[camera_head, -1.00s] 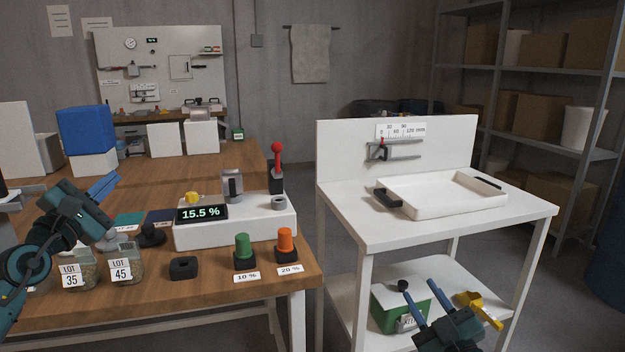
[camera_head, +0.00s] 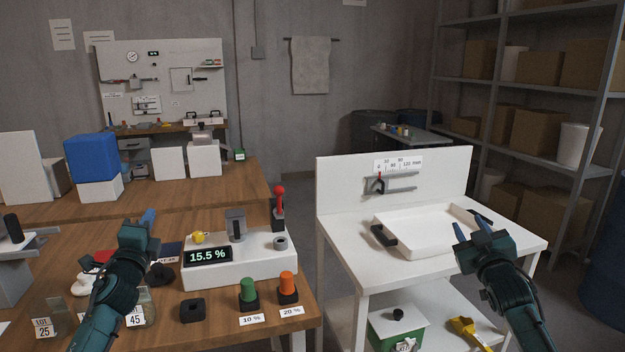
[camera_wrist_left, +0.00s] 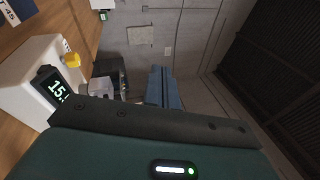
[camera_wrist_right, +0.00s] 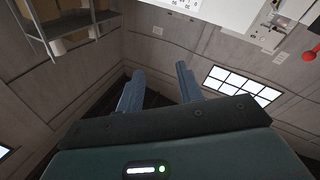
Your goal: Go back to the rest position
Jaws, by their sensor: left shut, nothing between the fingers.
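My left gripper (camera_head: 148,218) is over the left part of the wooden table, above the jars. Its fingers (camera_wrist_left: 163,88) are together and hold nothing in the left wrist view. My right gripper (camera_head: 474,238) is in front of the right side of the white stand, near the tray's right end. Its fingers are spread apart and empty in the right wrist view (camera_wrist_right: 158,90). Both grippers point away from me, and neither visibly touches anything.
The wooden table (camera_head: 60,248) carries a white device reading 15.5 % (camera_head: 262,268), a green knob (camera_head: 248,290), an orange knob (camera_head: 288,284) and labelled jars. The white stand (camera_head: 375,270) holds a white tray (camera_head: 405,246). A green box (camera_head: 385,338) and yellow tool (camera_head: 466,330) are on its lower shelf.

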